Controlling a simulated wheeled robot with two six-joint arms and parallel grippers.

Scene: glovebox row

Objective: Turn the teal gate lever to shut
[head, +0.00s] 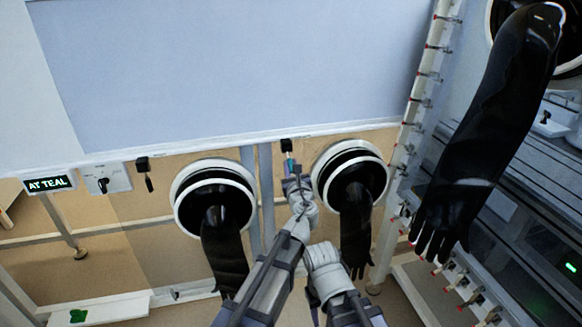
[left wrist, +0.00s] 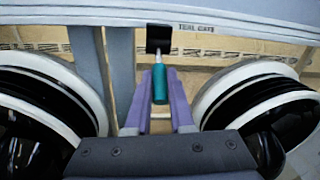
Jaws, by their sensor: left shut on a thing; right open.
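The teal gate lever (head: 289,162) hangs from a black mount under the white rail, between two glove ports. In the left wrist view the lever's teal grip (left wrist: 160,84) points down from the mount (left wrist: 158,39), with a "TEAL GATE" label to its right. My left gripper (head: 291,178) is at the lever, and its purple fingers (left wrist: 161,100) stand either side of the grip, shut on it. My right gripper (head: 314,300) is low in the head view, open and mostly hidden by its own arm.
Glove ports (head: 178,217) (head: 382,188) with hanging black gloves flank the lever closely. A large black glove (head: 490,125) hangs at right.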

